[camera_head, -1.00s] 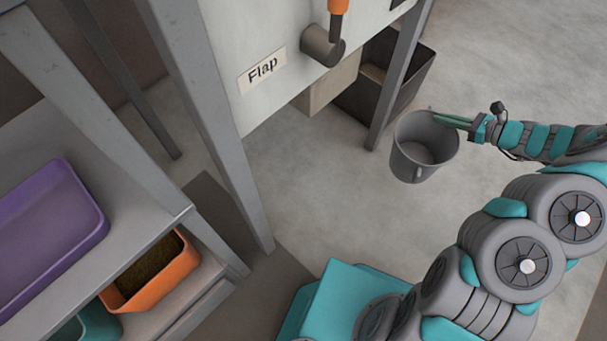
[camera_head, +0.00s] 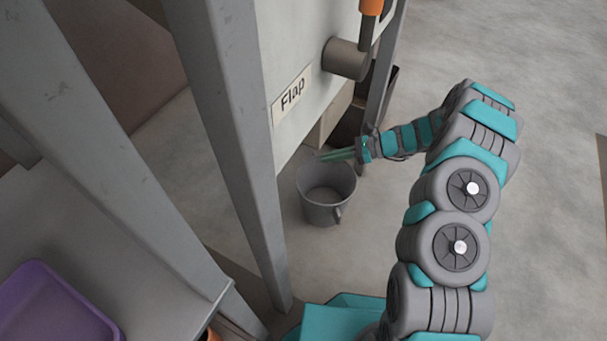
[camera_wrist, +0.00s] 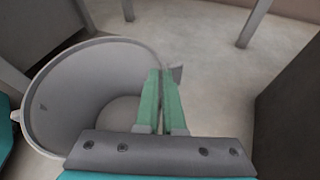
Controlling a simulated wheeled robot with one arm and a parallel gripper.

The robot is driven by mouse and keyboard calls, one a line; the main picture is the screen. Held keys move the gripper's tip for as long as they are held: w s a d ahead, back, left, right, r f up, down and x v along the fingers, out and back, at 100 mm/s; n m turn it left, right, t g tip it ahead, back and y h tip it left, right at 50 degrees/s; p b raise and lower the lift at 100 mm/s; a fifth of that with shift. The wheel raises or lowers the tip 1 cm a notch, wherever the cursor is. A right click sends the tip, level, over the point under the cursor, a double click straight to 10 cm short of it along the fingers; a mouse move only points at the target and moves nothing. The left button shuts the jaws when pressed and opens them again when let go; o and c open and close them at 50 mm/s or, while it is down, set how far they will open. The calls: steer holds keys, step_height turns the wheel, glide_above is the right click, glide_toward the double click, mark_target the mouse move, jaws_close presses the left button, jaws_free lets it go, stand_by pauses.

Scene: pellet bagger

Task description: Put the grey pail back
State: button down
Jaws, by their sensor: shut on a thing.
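The grey pail (camera_head: 326,208) hangs upright from my gripper, below and in front of the white panel marked "Flap". Its inside looks empty, and a small handle shows on its near side. My gripper (camera_head: 335,155) is shut on the pail's far rim, with its green fingers pointing left. In the wrist view the pail (camera_wrist: 75,85) fills the left side, and the gripper fingers (camera_wrist: 162,90) are close together over its right rim. I cannot tell how far the pail is above the floor.
The "Flap" panel (camera_head: 300,50) has a round spout (camera_head: 346,60) and an orange handle (camera_head: 371,6). A grey frame leg (camera_head: 235,150) stands left of the pail. A dark bin (camera_head: 350,128) is behind. A purple tray (camera_head: 55,305) lies on the left shelf. Floor at right is open.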

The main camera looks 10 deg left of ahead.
mark_target(313, 167)
steer(key=a, duration=0.2)
steer(key=s+a, duration=0.1)
steer(key=a, duration=0.1)
steer(key=s+a, duration=0.1)
steer(key=a, duration=0.1)
steer(key=shift+s+a+f+b, duration=0.1)
steer(key=shift+a+f+b, duration=0.2)
steer(key=shift+f+b, duration=0.1)
steer(key=shift+a+f+b, duration=0.15)
steer(key=shift+a+f, duration=0.05)
steer(key=shift+f, duration=0.7)
steer(key=shift+a+f+b, duration=0.15)
steer(key=shift+f, duration=0.85)
steer(key=c, duration=1)
jaws_free()
steer(key=shift+s, duration=0.1)
steer(key=shift+c, duration=0.2)
